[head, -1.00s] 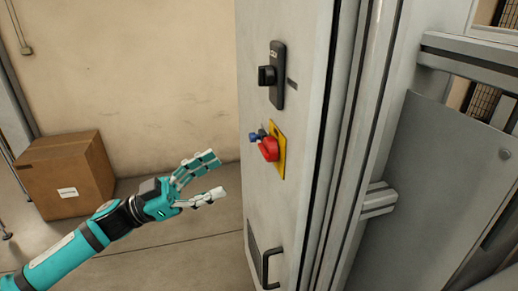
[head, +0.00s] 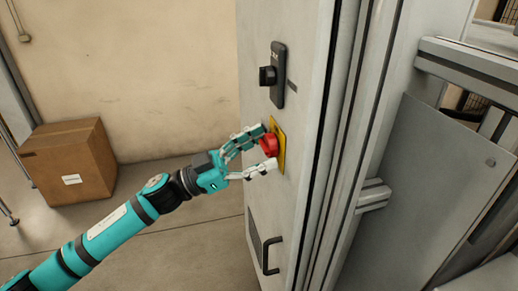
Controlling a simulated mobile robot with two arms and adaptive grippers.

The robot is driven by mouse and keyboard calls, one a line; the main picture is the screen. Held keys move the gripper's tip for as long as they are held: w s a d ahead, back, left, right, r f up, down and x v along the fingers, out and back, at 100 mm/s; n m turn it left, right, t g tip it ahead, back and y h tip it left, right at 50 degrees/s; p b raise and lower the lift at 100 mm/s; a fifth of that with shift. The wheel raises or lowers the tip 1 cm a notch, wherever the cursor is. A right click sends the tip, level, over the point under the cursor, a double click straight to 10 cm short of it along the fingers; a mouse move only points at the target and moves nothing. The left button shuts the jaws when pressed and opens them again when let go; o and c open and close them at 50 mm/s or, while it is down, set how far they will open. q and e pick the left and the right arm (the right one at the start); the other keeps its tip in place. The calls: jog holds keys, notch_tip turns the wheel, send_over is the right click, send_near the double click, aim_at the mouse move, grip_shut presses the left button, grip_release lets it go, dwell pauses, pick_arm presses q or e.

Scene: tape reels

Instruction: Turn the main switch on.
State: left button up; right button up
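The main switch is a red rotary knob (head: 269,145) on a yellow plate (head: 281,150), mounted on the front of a grey cabinet (head: 300,75). My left gripper (head: 268,148) is at the knob, with one finger above it and the other below it. The fingers are still spread about as wide as before, and I cannot tell whether they touch the knob. The upper finger covers the small blue part at the knob's upper left. My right gripper is not in view.
A black handle lock (head: 278,75) sits above the switch on the cabinet, and a black pull handle (head: 269,255) is below it. A cardboard box (head: 68,165) stands on the floor at left. The floor between box and cabinet is clear.

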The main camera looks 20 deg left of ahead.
pick_arm(q)
jog(key=c, duration=1)
jog(key=shift+m, duration=0.3)
jog(key=shift+w+a+r+m+g+y+b, duration=0.15)
jog(key=shift+m+g+y+b, duration=0.7)
jog(key=shift+m, duration=2.55)
jog(key=shift+r+m+g+y+p, duration=0.15)
jog(key=shift+m+g, duration=1.4)
jog(key=shift+m, duration=1.85)
jog(key=shift+w+a+r+m+g+y+b, duration=0.1)
jog(key=shift+r+m+g+y+b, duration=0.25)
jog(key=shift+m+g, duration=1.95)
jog(key=shift+f+m+t, duration=0.1)
jog(key=shift+m+t, duration=1)
jog(key=shift+m, duration=0.1)
